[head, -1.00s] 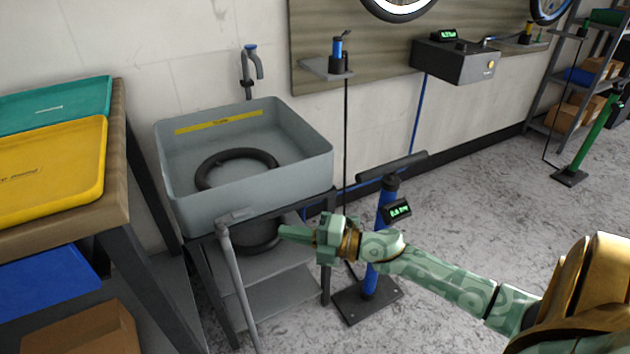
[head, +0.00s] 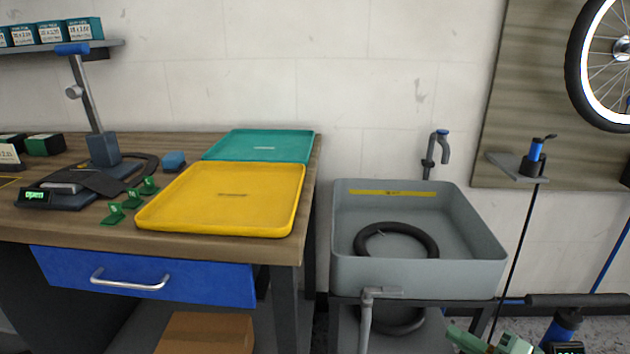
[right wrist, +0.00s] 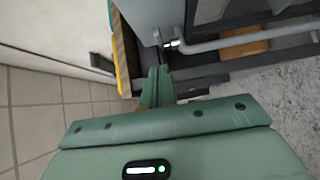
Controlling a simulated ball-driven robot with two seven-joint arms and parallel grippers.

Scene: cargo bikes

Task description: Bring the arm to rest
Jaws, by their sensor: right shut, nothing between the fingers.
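My right gripper (head: 462,338) shows at the bottom edge of the head view, in front of the grey sink's stand and low at its right side. Its green fingers (right wrist: 157,84) are together and empty in the right wrist view. Most of my right arm is cut off by the bottom of the head view. My left gripper is not in view.
The grey sink (head: 480,240) holds a black tube (head: 432,240); its drain pipe (right wrist: 245,39) runs near my right fingers. A wooden bench (head: 280,246) with yellow (head: 225,205) and teal trays (head: 262,143) stands left. A blue floor pump (head: 562,328) stands right.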

